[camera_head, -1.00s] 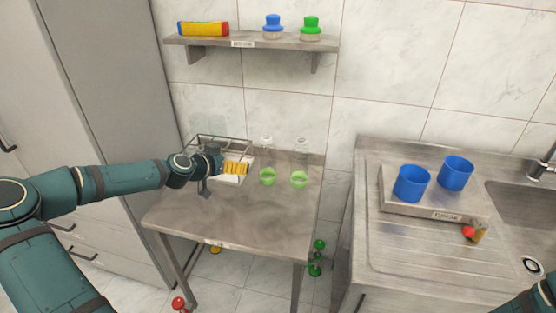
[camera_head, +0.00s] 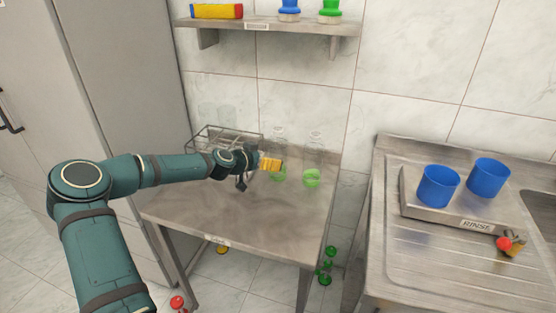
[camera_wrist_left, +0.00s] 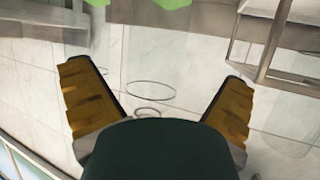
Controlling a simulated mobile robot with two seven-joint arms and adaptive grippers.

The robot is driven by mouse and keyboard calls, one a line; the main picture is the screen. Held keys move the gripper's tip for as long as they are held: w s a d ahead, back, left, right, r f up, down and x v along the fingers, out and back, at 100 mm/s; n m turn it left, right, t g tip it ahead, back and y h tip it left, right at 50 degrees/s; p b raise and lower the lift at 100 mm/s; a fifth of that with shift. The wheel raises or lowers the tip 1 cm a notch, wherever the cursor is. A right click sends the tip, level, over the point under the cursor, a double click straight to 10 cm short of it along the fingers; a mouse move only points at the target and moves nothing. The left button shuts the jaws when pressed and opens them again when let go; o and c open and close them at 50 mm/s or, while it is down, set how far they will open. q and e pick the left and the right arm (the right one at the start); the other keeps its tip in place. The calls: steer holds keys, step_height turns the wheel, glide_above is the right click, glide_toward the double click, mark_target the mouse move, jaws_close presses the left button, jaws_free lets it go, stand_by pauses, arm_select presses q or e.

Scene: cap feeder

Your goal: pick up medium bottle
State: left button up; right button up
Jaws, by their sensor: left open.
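Two clear bottles with green lower parts stand upright on the steel table (camera_head: 205,212). The left one (camera_head: 280,137) is partly behind my left gripper (camera_head: 279,164); the right one (camera_head: 315,150) stands clear of it. I cannot tell by size which is the medium bottle. My left gripper, with yellow fingers, is at the left bottle. In the left wrist view the fingers (camera_wrist_left: 155,75) are apart, with thin clear rings (camera_wrist_left: 151,90) of a see-through vessel showing between them. Contact cannot be told. My right gripper is out of view.
A wire rack (camera_head: 222,133) with clear glassware stands behind my left wrist. A shelf (camera_head: 270,27) with caps is above. Two blue cups (camera_head: 438,187) (camera_head: 488,178) stand on a raised tray by the sink. The table's front is clear.

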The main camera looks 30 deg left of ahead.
mark_target(278, 156)
arm_select(q)
steer(key=shift+b+x, duration=0.4)
steer(key=shift+x, duration=2.6)
steer(key=shift+s+d, duration=0.1)
steer(key=shift+d, duration=0.1)
steer(key=c, duration=0.9)
steer(key=shift+c, duration=0.2)
